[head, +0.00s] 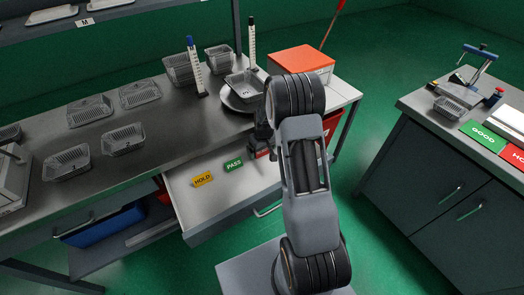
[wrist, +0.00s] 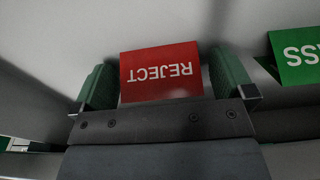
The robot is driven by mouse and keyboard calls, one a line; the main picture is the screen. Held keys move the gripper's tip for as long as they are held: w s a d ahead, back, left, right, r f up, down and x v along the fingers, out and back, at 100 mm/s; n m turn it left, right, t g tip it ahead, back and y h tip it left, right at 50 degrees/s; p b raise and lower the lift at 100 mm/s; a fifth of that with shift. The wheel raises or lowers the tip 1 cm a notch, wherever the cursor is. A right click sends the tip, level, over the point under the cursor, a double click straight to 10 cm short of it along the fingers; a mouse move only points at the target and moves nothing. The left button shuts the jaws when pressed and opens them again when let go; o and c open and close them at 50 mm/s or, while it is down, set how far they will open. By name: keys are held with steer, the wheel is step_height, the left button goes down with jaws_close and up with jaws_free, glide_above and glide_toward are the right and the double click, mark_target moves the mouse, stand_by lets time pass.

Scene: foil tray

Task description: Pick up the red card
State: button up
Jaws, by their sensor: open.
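The red card (wrist: 160,72), marked REJECT, shows upside down in the wrist view. It lies between the two green-padded fingers of my gripper (wrist: 163,82), which is open around it with a narrow gap on each side. In the head view, my arm hides most of the card and of my gripper (head: 262,135). I cannot tell whether the fingers touch the card. The card is in the open drawer (head: 190,200) with a green PASS card (head: 234,166) and a yellow HOLD card (head: 203,180). The PASS card also shows at the right in the wrist view (wrist: 300,55).
The metal workbench (head: 160,150) above the drawer holds several foil trays and an orange-lidded box (head: 302,60). The drawer's front wall runs close to my gripper. A second cabinet (head: 440,170) with green and red signs stands at the right.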

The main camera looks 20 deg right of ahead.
steer(key=c, duration=0.9)
steer(key=shift+r, duration=0.1)
